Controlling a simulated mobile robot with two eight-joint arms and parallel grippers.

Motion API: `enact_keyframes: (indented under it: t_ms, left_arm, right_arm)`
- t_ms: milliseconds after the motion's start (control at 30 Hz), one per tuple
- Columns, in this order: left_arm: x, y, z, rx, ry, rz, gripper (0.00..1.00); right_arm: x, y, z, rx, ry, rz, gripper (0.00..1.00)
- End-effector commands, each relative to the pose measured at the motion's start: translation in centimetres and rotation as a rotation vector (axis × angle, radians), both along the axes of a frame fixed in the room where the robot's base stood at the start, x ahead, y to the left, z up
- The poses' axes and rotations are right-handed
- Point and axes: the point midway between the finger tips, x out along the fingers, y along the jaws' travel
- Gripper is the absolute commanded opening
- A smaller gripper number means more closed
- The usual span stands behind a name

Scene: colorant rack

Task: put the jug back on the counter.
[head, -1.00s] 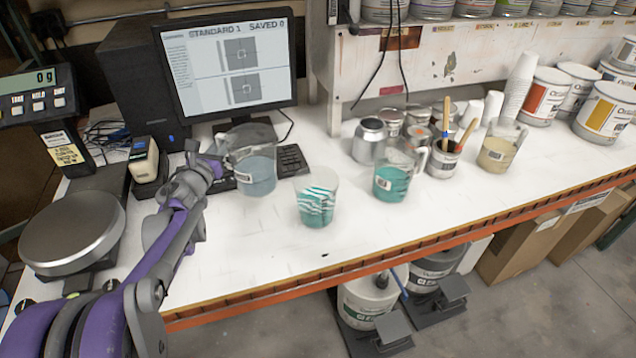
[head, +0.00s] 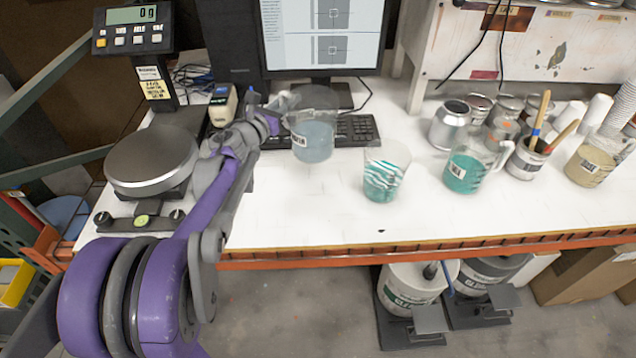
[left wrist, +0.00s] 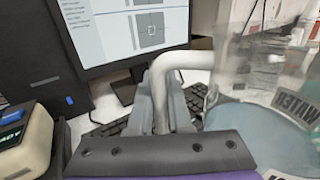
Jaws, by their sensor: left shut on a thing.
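The jug (head: 313,140) is clear with blue-grey contents and a printed label. It is upright over the white counter (head: 300,215), in front of the monitor and overlapping the keyboard in the head view. I cannot tell whether its base touches the counter. My left gripper (head: 274,112) reaches in from the left and is shut on the jug's handle. In the left wrist view the pale handle (left wrist: 178,60) runs between the fingers (left wrist: 160,98), with the jug's body (left wrist: 265,105) at the right. My right gripper is not in view.
A striped teal cup (head: 384,180) stands right of the jug. A teal jug (head: 468,170) and brush pot (head: 527,158) stand farther right. A scale (head: 150,158) is at the left, a keyboard (head: 358,130) behind. The counter's front middle is clear.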

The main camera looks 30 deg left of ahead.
Motion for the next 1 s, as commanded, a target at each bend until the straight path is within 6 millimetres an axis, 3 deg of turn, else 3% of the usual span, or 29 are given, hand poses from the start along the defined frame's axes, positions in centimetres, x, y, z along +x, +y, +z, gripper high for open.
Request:
enact_keyframes:
  t_ms: [133,300,600,1000]
  left_arm:
    - [-3.6,1.7,0.4,-0.002,0.003,-0.022,0.00]
    - [-5.8,2.3,0.4,-0.004,0.007,-0.047,0.00]
    - [-6.1,2.3,-4.3,-0.006,0.007,-0.052,0.00]
    - [-6.1,2.3,-8.6,-0.005,0.007,-0.051,0.00]
  right_arm:
    - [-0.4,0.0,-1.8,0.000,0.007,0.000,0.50]
    - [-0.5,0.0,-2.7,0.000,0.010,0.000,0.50]
    - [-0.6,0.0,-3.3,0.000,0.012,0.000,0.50]
    - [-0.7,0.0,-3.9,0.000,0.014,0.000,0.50]
